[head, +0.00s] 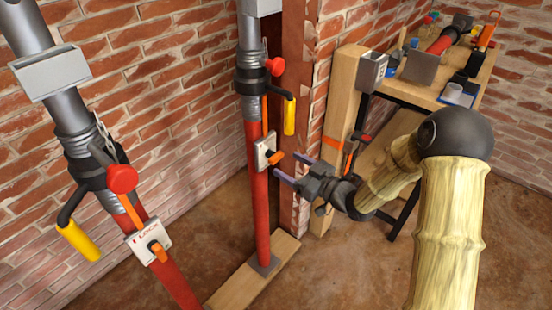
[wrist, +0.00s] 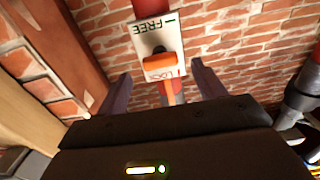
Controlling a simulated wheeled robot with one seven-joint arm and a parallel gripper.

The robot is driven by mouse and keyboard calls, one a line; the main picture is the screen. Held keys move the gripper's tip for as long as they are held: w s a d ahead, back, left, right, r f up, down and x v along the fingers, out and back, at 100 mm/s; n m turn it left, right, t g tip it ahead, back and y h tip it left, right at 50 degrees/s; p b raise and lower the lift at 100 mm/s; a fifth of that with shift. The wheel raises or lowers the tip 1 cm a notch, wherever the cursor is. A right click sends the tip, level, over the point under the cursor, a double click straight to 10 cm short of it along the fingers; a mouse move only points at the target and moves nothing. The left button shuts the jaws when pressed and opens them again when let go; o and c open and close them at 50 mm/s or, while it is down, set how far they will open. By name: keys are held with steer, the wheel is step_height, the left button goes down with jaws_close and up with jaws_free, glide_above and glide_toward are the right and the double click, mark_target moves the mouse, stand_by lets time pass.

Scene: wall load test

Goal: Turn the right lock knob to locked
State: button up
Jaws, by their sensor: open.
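The right lock knob (head: 273,157) is an orange lever on a white plate (head: 264,151) on the right red pole. In the wrist view the knob (wrist: 159,66) lies crosswise on the plate (wrist: 157,39), between the word FREE and the partly covered word LOCK. I cannot tell its exact setting. My gripper (head: 288,166) is open and empty, just right of the knob, fingers toward it. In the wrist view the knob appears between the fingertips of my gripper (wrist: 160,74); contact is not visible.
A left pole (head: 172,275) carries a similar LOCK plate (head: 149,240), a red knob and a yellow handle. A yellow handle (head: 289,116) hangs above the right knob. A wooden bench (head: 407,93) with tools stands behind my arm. Brick walls surround the poles.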

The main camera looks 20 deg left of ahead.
mark_target(279, 160)
steer(key=x, duration=0.5)
steer(key=shift+w+a, duration=0.15)
steer(key=shift+a, duration=0.25)
steer(key=c, duration=1)
